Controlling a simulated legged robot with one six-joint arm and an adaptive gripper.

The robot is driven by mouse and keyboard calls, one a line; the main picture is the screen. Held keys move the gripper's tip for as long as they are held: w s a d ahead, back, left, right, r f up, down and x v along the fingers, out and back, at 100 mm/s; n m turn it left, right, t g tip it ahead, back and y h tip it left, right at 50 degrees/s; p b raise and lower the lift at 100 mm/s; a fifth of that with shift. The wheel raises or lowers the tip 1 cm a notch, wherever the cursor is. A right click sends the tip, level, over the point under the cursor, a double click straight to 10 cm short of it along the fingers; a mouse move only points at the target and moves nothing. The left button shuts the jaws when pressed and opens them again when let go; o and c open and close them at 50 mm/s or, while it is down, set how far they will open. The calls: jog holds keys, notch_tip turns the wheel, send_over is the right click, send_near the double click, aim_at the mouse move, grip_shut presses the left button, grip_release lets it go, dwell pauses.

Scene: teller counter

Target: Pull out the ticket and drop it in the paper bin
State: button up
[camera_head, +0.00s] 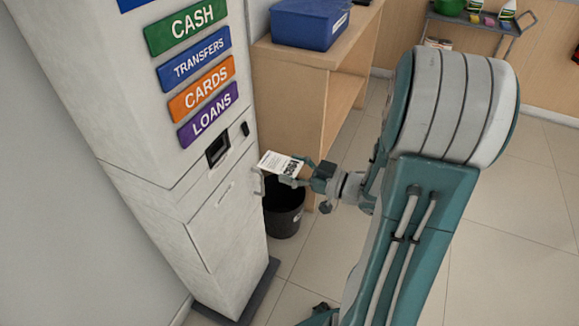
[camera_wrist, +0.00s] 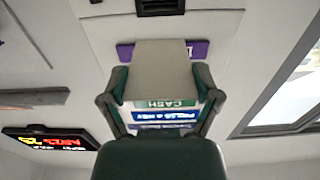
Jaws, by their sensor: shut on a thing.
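The ticket (camera_head: 278,162) is a small white printed slip. It is held level in front of the grey ticket machine (camera_head: 220,215), apart from the dark slot (camera_head: 217,150). My gripper (camera_head: 292,174) is shut on the ticket's near end. In the wrist view the ticket (camera_wrist: 160,72) lies between the two fingers of my gripper (camera_wrist: 160,92), its blank side showing. The black paper bin (camera_head: 284,220) stands on the floor below my gripper, beside the machine. Its opening is partly hidden by the gripper and ticket.
A wooden counter (camera_head: 290,95) with open shelves stands behind the bin and carries a blue crate (camera_head: 309,22). A trolley (camera_head: 480,22) with bottles is at the back right. The tiled floor (camera_head: 510,190) at the right is clear.

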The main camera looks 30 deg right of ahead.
jog(key=v, duration=0.6)
jog(key=shift+s+d, duration=0.25)
dwell(0.6)
dwell(0.5)
